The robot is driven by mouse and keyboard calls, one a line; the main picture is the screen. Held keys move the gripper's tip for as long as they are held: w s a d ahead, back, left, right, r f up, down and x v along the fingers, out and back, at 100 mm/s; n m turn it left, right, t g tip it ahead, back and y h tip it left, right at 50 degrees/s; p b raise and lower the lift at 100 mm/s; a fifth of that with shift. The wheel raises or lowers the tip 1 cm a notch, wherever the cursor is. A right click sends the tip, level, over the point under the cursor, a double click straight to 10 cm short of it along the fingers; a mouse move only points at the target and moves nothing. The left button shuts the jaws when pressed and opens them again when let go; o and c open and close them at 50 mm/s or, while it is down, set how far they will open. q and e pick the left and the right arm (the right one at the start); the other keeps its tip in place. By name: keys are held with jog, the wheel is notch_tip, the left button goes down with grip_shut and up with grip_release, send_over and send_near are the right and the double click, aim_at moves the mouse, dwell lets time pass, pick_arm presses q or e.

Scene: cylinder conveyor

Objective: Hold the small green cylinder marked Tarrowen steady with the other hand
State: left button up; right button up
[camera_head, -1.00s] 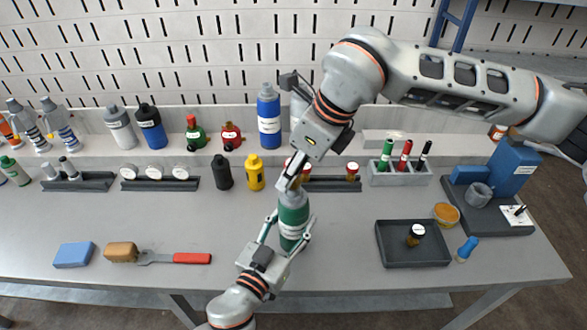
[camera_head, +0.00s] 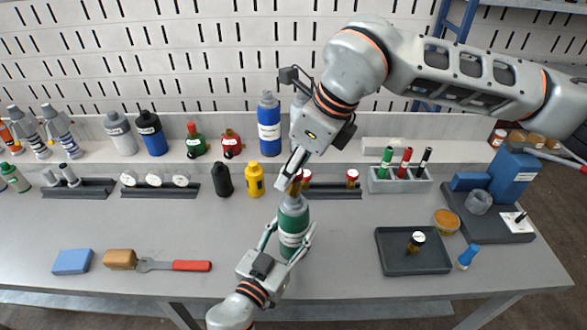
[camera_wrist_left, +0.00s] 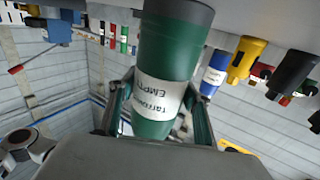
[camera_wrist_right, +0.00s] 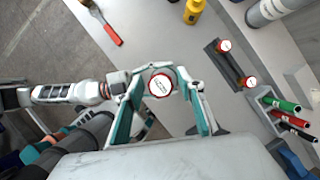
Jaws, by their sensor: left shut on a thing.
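The green cylinder (camera_head: 292,229) stands upright near the table's front middle. Its white label, reading roughly "Tarrowen EMPTY", shows upside down in the left wrist view (camera_wrist_left: 158,92). My left gripper (camera_head: 287,243) is shut on its sides, one finger on each side. My right gripper (camera_head: 292,170) is directly above it, pointing down. A small jar with a red-rimmed white cap (camera_wrist_right: 160,85) shows between the right fingers, which stand apart with a gap on one side. In the head view the fingers partly hide this jar (camera_head: 296,188) at the cylinder's top; whether it touches is unclear.
A rack with red-capped jars (camera_head: 352,178) is behind. A dark tray (camera_head: 393,262) with one small jar is at right. A blue sponge (camera_head: 72,262) and red-handled brush (camera_head: 192,266) lie at left. A black bottle (camera_head: 222,180) and yellow bottle (camera_head: 254,181) stand behind.

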jog(key=shift+f, duration=0.15)
jog(key=shift+f, duration=1.1)
grip_shut()
jog(key=m+t, duration=0.1)
jog(key=m, duration=0.2)
jog(key=shift+m+h, duration=0.3)
jog(key=shift+h, duration=0.1)
jog(key=shift+m+t+h, duration=0.4)
jog(key=shift+m, duration=0.8)
